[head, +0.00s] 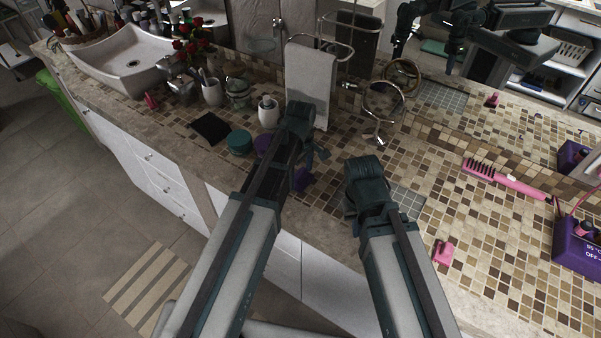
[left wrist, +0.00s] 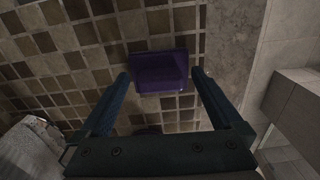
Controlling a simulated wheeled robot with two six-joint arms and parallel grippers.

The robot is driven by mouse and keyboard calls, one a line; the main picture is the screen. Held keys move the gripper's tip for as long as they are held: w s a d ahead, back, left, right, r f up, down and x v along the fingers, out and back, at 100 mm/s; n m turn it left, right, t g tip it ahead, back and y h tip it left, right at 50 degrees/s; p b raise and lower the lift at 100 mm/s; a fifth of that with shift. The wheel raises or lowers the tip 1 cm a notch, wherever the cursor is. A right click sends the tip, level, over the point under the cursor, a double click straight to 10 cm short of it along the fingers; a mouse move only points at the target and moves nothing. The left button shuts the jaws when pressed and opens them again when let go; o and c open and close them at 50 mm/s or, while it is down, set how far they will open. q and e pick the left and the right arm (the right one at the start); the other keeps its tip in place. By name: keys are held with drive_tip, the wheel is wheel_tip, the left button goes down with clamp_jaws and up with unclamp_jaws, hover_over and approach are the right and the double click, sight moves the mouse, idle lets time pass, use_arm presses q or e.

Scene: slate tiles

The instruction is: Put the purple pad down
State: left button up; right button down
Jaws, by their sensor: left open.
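The purple pad (left wrist: 160,71) lies on the brown mosaic counter in the left wrist view, with its near part between my left fingertips. In the head view a purple patch (head: 302,179), apparently the same pad, shows below my left arm's end, partly covered by the arm. My left gripper (left wrist: 162,76) is open, with a finger on each side of the pad and gaps between.
A teal round jar (head: 239,142), a black square mat (head: 210,128) and a white pot (head: 268,111) stand left of my left arm. A round mirror (head: 383,101) stands behind. A pink clip (head: 443,252) and pink brush (head: 503,179) lie right, with free counter between.

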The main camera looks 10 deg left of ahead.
wheel_tip(320, 180, up, 14)
drive_tip(key=p, duration=1.3)
drive_tip(key=shift+f, duration=0.25)
